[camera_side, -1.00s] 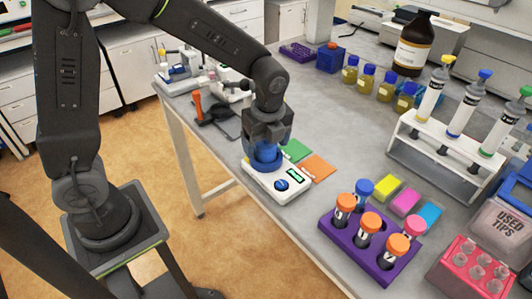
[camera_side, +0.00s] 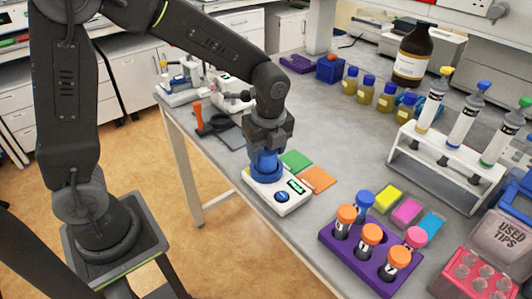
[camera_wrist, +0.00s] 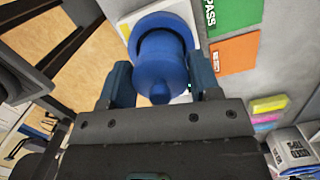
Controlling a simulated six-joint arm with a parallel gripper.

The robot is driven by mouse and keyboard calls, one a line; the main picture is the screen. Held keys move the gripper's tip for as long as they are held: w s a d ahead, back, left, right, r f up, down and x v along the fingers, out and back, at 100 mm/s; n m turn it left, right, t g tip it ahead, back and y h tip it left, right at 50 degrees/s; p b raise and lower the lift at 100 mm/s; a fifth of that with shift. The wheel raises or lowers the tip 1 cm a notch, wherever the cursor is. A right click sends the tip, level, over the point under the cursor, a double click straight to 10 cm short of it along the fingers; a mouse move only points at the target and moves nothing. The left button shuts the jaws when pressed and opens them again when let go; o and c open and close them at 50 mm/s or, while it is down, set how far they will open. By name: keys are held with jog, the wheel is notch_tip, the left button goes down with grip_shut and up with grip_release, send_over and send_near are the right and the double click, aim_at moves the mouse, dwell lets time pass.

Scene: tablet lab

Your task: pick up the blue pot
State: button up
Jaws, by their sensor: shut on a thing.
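The blue pot (camera_side: 265,161) is a round blue container over the blue pan (camera_side: 266,177) of a white scale (camera_side: 290,199) near the table's left edge. My gripper (camera_side: 267,148) points down from above, shut on the pot. In the wrist view, the pot (camera_wrist: 160,62) sits between my two blue-grey fingers, one on each side, with the wider blue pan (camera_wrist: 155,22) behind it. Whether the pot is just clear of the pan or still touches it cannot be told for sure.
Green (camera_side: 295,161) and orange (camera_side: 318,179) cards lie right of the scale. A purple rack (camera_side: 355,256) with capped tubes stands in front to the right. A white pipette stand (camera_side: 440,172) is further right. The table centre is clear.

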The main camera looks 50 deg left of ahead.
jog(key=shift+r, duration=1.45)
jog(key=s+a+r, duration=0.4)
jog(key=a+r, duration=0.7)
jog(key=r, duration=0.1)
jog(key=w+d, duration=1)
jog(key=w, duration=0.4)
jog(key=shift+d+f, duration=0.1)
jog(key=shift+f, duration=8.8)
jog(key=shift+f, duration=0.4)
